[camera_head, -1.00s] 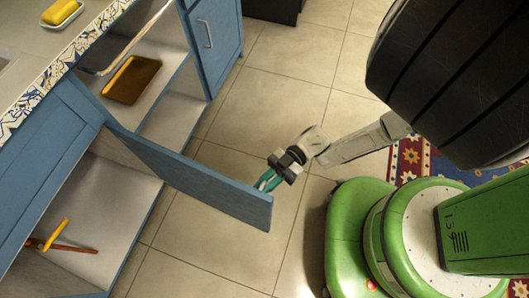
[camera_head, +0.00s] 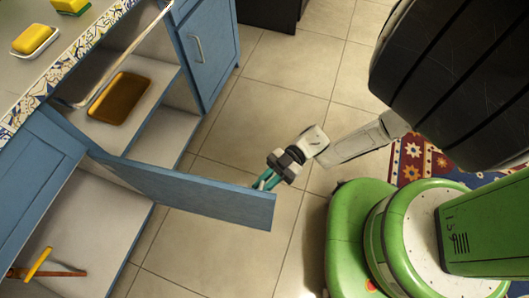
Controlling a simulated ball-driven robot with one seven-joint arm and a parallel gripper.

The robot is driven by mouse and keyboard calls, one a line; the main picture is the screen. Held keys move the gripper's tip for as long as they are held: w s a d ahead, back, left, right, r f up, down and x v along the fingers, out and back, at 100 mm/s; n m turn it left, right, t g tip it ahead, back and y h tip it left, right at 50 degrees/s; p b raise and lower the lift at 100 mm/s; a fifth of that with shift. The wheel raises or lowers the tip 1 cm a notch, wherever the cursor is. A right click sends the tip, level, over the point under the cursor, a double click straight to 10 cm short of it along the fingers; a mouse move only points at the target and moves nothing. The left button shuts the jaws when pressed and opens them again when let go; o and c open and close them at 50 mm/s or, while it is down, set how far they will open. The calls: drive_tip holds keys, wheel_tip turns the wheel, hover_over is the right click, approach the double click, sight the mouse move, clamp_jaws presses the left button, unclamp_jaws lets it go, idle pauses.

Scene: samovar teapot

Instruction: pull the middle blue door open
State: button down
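The blue door (camera_head: 190,190) stands swung well out from the blue cabinet, roughly square to its front, with open compartments on both sides of it. Its free end is toward my arm. My gripper (camera_head: 265,180) is at the upper side of the door near that free end. Its teal fingers reach down behind the door's top edge. The fingertips and any handle there are hidden, so I cannot tell whether the fingers are open or shut, or grip anything.
Another blue door (camera_head: 207,45) with a metal handle is closed at the top. A brown tray (camera_head: 120,97) lies in the cabinet. A yellow-handled tool (camera_head: 40,263) lies in the lower left compartment. Yellow sponges (camera_head: 34,38) are on the counter. Tiled floor (camera_head: 205,252) is clear beside the door.

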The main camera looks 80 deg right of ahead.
drive_tip(key=c, duration=1.3)
unclamp_jaws()
drive_tip(key=shift+w, duration=0.4)
drive_tip(key=shift+s, duration=0.15)
drive_tip(key=b+v, duration=0.1)
drive_tip(key=v, duration=0.9)
drive_tip(key=shift+s+d, duration=0.25)
drive_tip(key=shift+d, duration=0.05)
